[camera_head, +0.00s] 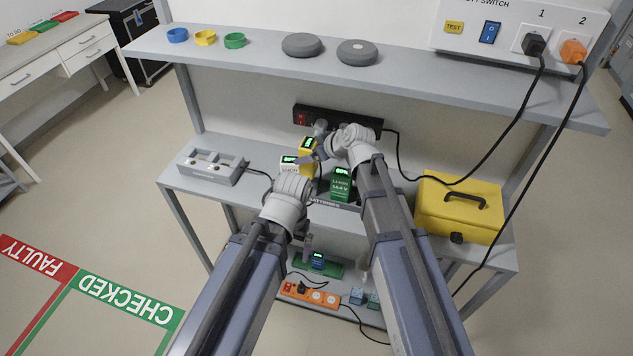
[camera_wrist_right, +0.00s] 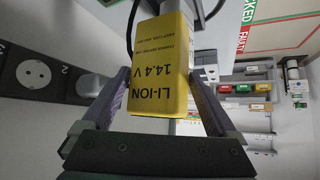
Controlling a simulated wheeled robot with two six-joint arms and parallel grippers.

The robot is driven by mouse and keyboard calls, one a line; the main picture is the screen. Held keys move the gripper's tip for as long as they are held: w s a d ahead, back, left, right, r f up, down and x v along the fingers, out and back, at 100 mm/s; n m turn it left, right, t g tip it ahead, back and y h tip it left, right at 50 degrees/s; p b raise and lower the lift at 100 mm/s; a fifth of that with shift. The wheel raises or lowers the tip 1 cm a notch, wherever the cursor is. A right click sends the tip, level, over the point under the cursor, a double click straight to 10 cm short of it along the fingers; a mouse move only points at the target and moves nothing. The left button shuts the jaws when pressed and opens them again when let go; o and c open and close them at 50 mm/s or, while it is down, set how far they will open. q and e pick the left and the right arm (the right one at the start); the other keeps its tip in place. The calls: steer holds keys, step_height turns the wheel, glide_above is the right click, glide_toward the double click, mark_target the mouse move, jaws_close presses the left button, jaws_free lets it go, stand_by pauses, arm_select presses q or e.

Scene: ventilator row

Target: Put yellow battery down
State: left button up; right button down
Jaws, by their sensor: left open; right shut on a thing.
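The yellow battery (camera_head: 307,146) is in my right gripper (camera_head: 317,153), just behind the white battery (camera_head: 289,163) on the middle shelf. In the right wrist view, the yellow battery (camera_wrist_right: 160,72) shows its "LI-ION 14.4 V" label between the two fingers of my right gripper (camera_wrist_right: 160,100). I cannot tell whether its base touches anything. A green battery (camera_head: 341,184) stands to the right, by a grey strip marked "BATTERIES" (camera_head: 324,203). My left gripper (camera_head: 307,245) is open and lower, partly hidden by its own wrist, above a green mat with a small blue device (camera_head: 317,261).
A black power strip (camera_head: 338,121) is fixed behind the batteries. A grey charger box (camera_head: 211,167) sits left and a yellow case (camera_head: 459,208) right. The upper shelf (camera_head: 270,70) overhangs behind. Black cables hang at right. An orange power strip (camera_head: 310,294) lies below.

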mark_target(315, 174)
arm_select(q)
step_height(315, 174, down, 8)
steer(key=b, duration=0.7)
steer(key=shift+f, duration=0.2)
arm_select(e)
steer(key=shift+f, duration=4.2)
arm_select(q)
steer(key=shift+f+b, duration=0.1)
steer(key=shift+b, duration=0.25)
arm_select(e)
steer(key=shift+f, duration=0.25)
arm_select(q)
steer(key=shift+f, duration=0.1)
arm_select(e)
jaws_free()
steer(key=shift+s, duration=0.1)
steer(key=shift+r, duration=0.25)
arm_select(q)
step_height(315, 174, up, 9)
steer(key=p, duration=0.8)
steer(key=shift+f+p, duration=0.15)
steer(key=shift+p, duration=0.15)
arm_select(e)
steer(key=v, duration=1.2)
arm_select(q)
steer(key=shift+f, duration=0.1)
arm_select(e)
steer(key=shift+f, duration=0.1)
